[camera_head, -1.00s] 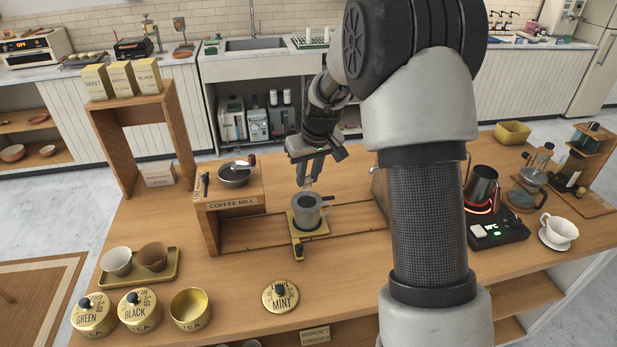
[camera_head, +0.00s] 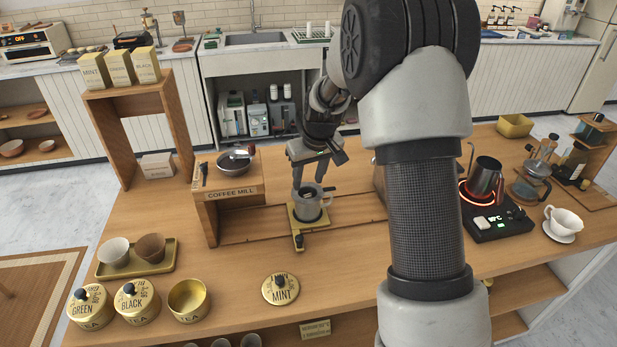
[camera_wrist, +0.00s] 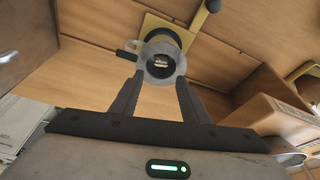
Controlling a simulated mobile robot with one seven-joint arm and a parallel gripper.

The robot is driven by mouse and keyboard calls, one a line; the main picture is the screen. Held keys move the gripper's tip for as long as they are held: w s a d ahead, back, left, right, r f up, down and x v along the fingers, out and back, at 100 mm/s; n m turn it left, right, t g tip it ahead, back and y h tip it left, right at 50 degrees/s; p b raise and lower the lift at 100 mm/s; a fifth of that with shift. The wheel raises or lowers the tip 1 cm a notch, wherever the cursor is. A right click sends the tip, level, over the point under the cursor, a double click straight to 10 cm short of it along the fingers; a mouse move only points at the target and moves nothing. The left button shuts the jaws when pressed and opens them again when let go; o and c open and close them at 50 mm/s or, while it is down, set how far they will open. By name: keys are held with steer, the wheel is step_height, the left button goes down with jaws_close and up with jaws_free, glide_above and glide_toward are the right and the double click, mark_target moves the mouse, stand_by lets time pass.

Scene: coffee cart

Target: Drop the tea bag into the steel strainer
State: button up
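The steel strainer (camera_head: 307,208) is a grey cup-shaped vessel with a dark handle, standing upright on a yellow base in the wooden frame at mid-table. It also shows from above in the wrist view (camera_wrist: 149,70), with a dark inside. A small pale thing, likely the tea bag (camera_wrist: 161,61), shows within its opening; its exact depth is unclear. My gripper (camera_head: 309,184) is just above the strainer, pointing down. In the wrist view my gripper (camera_wrist: 160,82) has its fingers apart, with nothing between the tips.
A wooden coffee mill stand (camera_head: 228,215) is close on the left of the strainer. An open gold tin (camera_head: 189,300) and a mint lid (camera_head: 281,289) lie in front. Bare table lies between.

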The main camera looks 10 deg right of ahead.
steer(key=v, duration=1.7)
steer(key=s+a+r+m+t+p, duration=0.1)
steer(key=s+r, duration=0.6)
steer(key=s, duration=0.6)
steer(key=s+f+m+t+p, duration=0.1)
steer(key=s+p, duration=0.1)
steer(key=s, duration=1.3)
steer(key=shift+s+a+f+m+h, duration=0.2)
steer(key=shift+s+m+h, duration=0.2)
